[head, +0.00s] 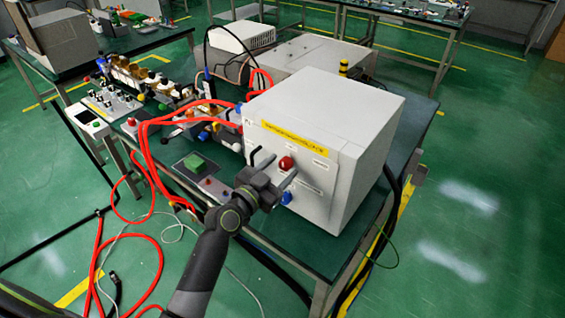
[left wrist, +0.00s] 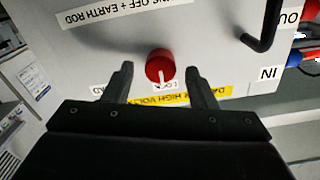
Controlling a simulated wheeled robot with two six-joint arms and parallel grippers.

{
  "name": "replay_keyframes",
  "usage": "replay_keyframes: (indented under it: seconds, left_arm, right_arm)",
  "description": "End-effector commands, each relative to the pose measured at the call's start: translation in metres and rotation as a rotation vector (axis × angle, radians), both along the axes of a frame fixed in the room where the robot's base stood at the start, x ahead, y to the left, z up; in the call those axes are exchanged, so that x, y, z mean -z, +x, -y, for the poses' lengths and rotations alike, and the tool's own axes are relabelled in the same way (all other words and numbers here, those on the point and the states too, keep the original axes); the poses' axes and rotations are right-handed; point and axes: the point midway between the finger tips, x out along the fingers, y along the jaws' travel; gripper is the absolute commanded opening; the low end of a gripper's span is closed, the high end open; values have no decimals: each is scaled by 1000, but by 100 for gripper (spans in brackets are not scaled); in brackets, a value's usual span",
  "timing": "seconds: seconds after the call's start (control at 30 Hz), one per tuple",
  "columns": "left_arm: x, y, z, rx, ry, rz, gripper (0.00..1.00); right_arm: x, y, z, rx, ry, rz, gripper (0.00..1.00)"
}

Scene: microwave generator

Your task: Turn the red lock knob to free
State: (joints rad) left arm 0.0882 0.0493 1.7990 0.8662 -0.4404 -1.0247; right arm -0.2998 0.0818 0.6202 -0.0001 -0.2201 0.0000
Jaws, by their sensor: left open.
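The red lock knob (head: 286,163) is on the front panel of the white cabinet (head: 340,110). In the left wrist view the knob (left wrist: 160,66) carries a white pointer line toward an upside-down label reading LOCK (left wrist: 171,86). My left gripper (head: 279,172) is open in front of the panel. In the left wrist view its two fingers (left wrist: 160,72) stand on either side of the knob, with a visible gap on each side. I cannot tell how far the fingertips are from the panel. My right gripper is not in view.
A black handle (left wrist: 264,30) sticks out of the panel beside the knob. A blue knob (head: 286,198) is lower on the panel. Red cables (head: 150,150) run to the cabinet's left side. A green button box (head: 196,164) stands left on the bench.

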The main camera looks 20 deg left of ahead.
Motion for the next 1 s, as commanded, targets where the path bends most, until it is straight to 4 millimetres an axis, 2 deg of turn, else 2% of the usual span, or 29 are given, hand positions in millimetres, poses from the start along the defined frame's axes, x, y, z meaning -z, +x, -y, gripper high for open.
replay_keyframes:
  seconds: [0.2, 0.5, 0.83, 1.0]
  left_arm:
    - [0, 14, 5, -1, 1, 1, 52]
    - [0, 15, 5, -1, 1, 1, 52]
    - [0, 15, 5, -1, 1, 1, 8]
    - [0, 15, 5, 0, -4, -3, 7]
  right_arm:
    - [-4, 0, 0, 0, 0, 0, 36]
    - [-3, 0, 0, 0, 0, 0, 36]
    - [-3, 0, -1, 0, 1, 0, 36]
    - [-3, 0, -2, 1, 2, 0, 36]
